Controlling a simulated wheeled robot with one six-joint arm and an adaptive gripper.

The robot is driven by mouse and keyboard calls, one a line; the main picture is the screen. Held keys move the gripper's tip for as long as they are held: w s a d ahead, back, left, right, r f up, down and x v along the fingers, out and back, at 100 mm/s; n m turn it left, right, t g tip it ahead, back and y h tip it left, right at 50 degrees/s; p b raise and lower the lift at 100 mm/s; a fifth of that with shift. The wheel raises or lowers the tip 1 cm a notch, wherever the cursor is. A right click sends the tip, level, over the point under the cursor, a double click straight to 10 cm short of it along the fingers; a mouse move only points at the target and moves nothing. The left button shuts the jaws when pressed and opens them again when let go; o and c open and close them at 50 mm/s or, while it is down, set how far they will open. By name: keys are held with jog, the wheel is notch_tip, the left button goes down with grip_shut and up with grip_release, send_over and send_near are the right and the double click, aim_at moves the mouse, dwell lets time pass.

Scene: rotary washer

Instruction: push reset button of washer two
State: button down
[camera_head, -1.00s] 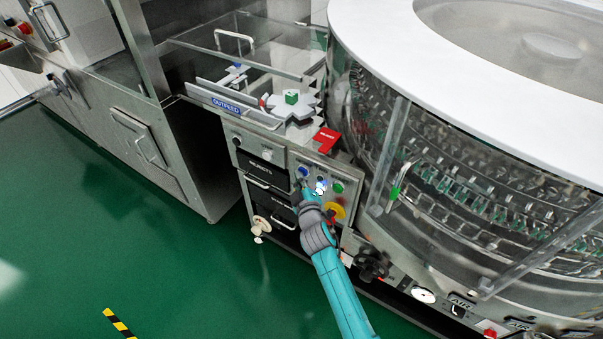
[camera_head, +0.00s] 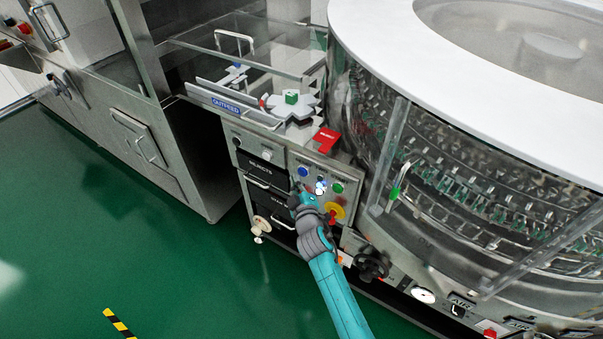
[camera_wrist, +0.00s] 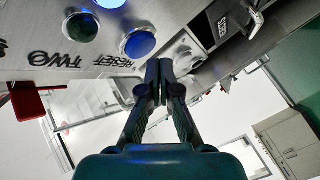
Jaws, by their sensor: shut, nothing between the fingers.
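The washer's control panel (camera_head: 322,172) carries a blue button (camera_head: 303,172) at its upper left, a small blue-white one (camera_head: 320,187) beside it and a green button (camera_head: 338,188) at right. In the wrist view, which is upside down, the blue button (camera_wrist: 138,43) sits by the RESET TWO lettering (camera_wrist: 85,60), with a dark green button (camera_wrist: 80,25) to its left. My gripper (camera_wrist: 158,68) is shut and empty. Its tips appear just right of and below the blue button there; the gap to the panel cannot be judged. In the head view my gripper (camera_head: 298,200) is below the blue button.
A yellow-ringed red knob (camera_head: 335,212) is close to the right of my wrist. A red sign (camera_head: 326,139) stands above the panel. Drawers with handles (camera_head: 265,180) are at left and a black handwheel (camera_head: 372,265) is at lower right.

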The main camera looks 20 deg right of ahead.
jog(key=shift+a, duration=0.1)
jog(key=s+a, duration=0.1)
jog(key=a, duration=0.1)
jog(key=s+a, duration=0.2)
dwell(0.6)
dwell(0.5)
jog(key=s+f+m+g+y, duration=0.1)
jog(key=s+f, duration=0.2)
jog(key=s, duration=1.2)
jog(key=s+f+m+g+y, duration=0.15)
jog(key=s+f, duration=0.25)
jog(key=s, duration=1.1)
jog(key=s+r+m, duration=0.2)
jog(key=s+r, duration=0.5)
jog(key=s, duration=0.4)
jog(key=s+d+r+m, duration=0.1)
jog(key=s+r+m, duration=0.2)
jog(key=s+r, duration=0.4)
jog(key=s, duration=0.4)
jog(key=shift+d+m, duration=0.25)
jog(key=shift+m, duration=0.1)
